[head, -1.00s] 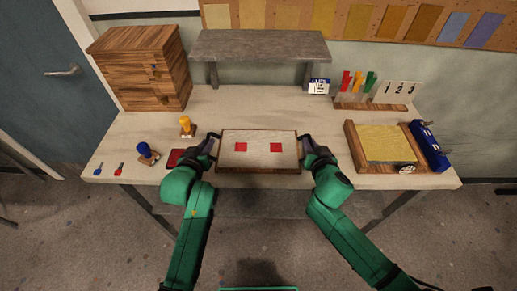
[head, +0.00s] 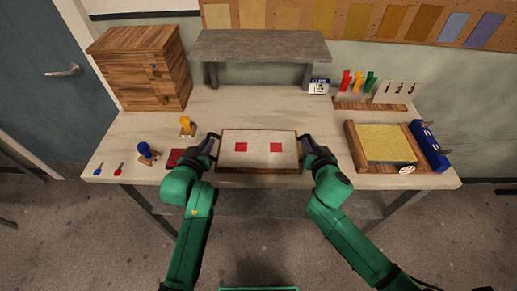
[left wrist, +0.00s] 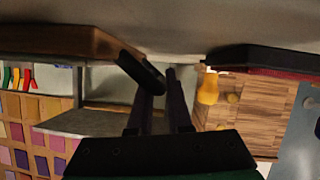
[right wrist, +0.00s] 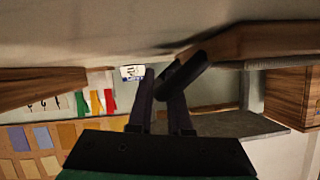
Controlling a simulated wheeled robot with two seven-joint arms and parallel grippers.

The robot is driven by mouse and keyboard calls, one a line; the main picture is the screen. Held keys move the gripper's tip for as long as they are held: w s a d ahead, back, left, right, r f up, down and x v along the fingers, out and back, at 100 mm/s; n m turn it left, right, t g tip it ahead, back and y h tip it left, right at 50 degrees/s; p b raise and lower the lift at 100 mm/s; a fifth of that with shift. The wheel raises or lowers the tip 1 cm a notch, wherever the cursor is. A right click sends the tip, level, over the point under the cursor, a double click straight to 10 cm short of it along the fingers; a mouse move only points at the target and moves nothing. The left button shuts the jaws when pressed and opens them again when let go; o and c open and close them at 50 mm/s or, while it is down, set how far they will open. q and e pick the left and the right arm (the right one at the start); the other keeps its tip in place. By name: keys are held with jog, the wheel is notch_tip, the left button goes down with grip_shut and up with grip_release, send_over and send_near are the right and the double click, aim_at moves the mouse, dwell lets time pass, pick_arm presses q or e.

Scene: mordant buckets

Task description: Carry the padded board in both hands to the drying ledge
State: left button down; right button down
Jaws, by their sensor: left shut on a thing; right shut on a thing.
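The padded board (head: 259,161) has a pale top with two red squares, a wooden rim and a dark handle at each end. It lies level at the table's front middle; I cannot tell whether it touches the tabletop. My left gripper (head: 211,145) is shut on its left handle, also in the left wrist view (left wrist: 158,82). My right gripper (head: 307,145) is shut on its right handle, also in the right wrist view (right wrist: 172,88). The grey raised shelf (head: 260,44), apparently the drying ledge, stands empty behind the board at the table's back.
A wooden drawer cabinet (head: 140,68) stands at back left. Blue (head: 146,151) and yellow (head: 187,124) knobbed stamps and a dark red pad (head: 174,158) are left of the board. A framed yellow tray (head: 352,145) and blue box (head: 429,147) are at right. The table between board and ledge is clear.

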pick_arm(q)
jog(key=shift+r, duration=0.1)
pick_arm(e)
jog(key=shift+r, duration=0.1)
